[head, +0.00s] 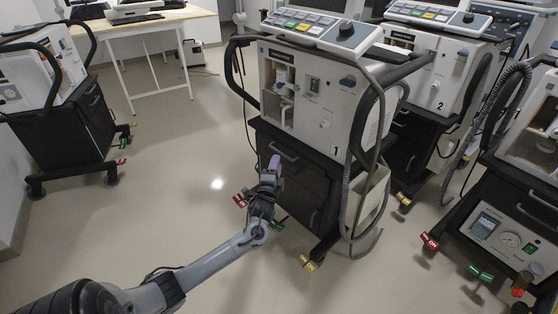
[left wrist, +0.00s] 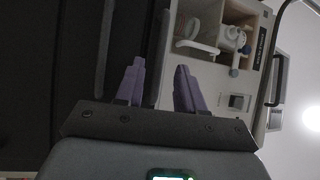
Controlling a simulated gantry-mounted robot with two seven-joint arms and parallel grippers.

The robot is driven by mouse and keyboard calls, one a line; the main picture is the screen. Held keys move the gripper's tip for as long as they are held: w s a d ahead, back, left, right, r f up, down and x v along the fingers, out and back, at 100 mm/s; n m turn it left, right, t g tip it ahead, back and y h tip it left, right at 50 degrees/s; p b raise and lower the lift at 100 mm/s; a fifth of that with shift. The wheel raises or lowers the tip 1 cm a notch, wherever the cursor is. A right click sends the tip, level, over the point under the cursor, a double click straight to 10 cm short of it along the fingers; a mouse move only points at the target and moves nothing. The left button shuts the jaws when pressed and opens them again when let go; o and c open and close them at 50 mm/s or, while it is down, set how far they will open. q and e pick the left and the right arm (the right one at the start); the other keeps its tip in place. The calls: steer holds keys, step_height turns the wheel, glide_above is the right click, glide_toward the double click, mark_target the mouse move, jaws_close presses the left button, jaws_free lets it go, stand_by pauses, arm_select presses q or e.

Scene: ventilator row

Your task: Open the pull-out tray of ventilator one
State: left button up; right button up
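Ventilator one (head: 318,100), a pale unit marked 1, stands on a black cart in the middle of the head view. Just under it is a dark front panel (head: 312,168) with a grey bar handle (head: 285,150); I cannot tell where the tray's edges lie. My left gripper (head: 275,163) is in front of this panel, close to the handle. My right gripper is not in view.
Ventilator two (head: 437,75) stands behind to the right, and another cart (head: 510,215) is at the right edge. A cart (head: 85,115) and a table (head: 150,24) are at the left. Hoses hang on ventilator one's right side. Floor (head: 190,160) to the left is clear.

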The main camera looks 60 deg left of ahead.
arm_select(q)
steer(key=shift+b+x, duration=0.7)
steer(key=shift+x, duration=1.75)
jaws_close()
steer(key=shift+d, duration=0.1)
